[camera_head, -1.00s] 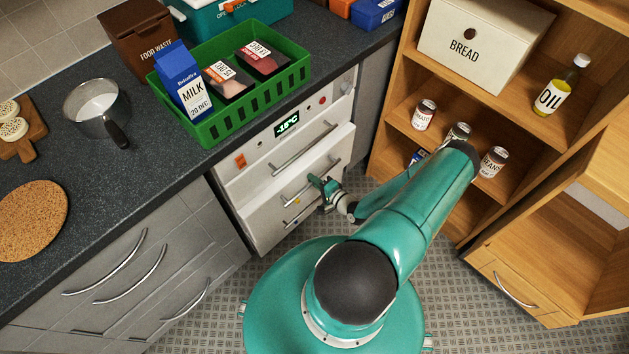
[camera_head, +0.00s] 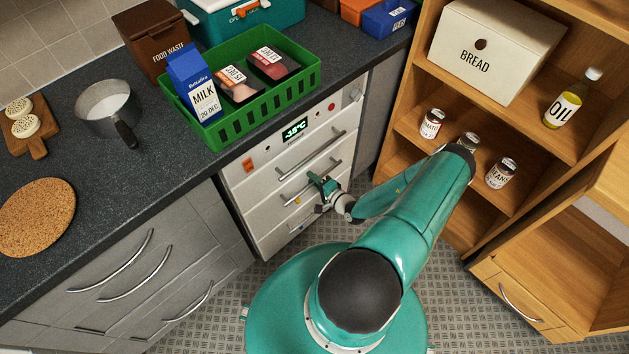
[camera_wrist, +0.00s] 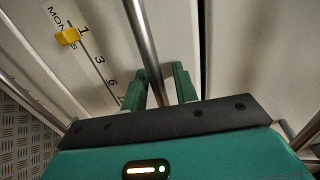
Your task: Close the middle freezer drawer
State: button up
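The white freezer is built in under the counter with a stack of drawers. The middle freezer drawer (camera_head: 264,209) looks about flush with the drawers above and below it. My gripper (camera_head: 322,186) is at its handle (camera_head: 291,199), toward the right side. In the wrist view, the metal handle bar (camera_wrist: 146,45) passes between the two green fingers of my gripper (camera_wrist: 160,82). The fingers stand apart, with a gap visible between the bar and the right finger. A months scale with a yellow slider (camera_wrist: 67,37) is on the front at the left.
The top drawer (camera_head: 262,178) looks shut. A green crate (camera_head: 240,122) with milk and packs stands on the counter (camera_head: 150,185) above. A wooden shelf (camera_head: 425,75) with cans stands right of my arm. Patterned floor (camera_head: 275,270) lies in front.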

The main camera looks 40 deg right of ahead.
jog(key=s+r, duration=0.2)
jog(key=s, duration=1.1)
jog(key=shift+s+d+r, duration=0.2)
jog(key=shift+s+r, duration=0.1)
jog(key=w+a+r+n+g+y, duration=0.3)
jog(key=a+r+n+g, duration=0.1)
jog(key=r, duration=0.6)
jog(key=w+a+r+n+g+y, duration=0.3)
jog(key=a+r+n+g, duration=0.15)
jog(key=r, duration=0.55)
jog(key=w+a+r+n+g+y, duration=0.25)
jog(key=w+r+n+g, duration=0.2)
jog(key=r, duration=0.65)
jog(key=s+a+r+n+t+h, duration=0.1)
jog(key=s+a+r+h, duration=0.3)
jog(key=a+r, duration=0.4)
jog(key=s+a+r+n+t+h, duration=0.1)
jog(key=s+a+r+n+h, duration=0.2)
jog(key=r, duration=1.3)
jog(key=s+a+h, duration=0.2)
jog(key=s+a, duration=0.2)
jog(key=a, duration=0.1)
jog(key=shift+a+r+n+t, duration=0.15)
jog(key=shift+r+n+t, duration=0.15)
jog(key=shift+r+t, duration=0.1)
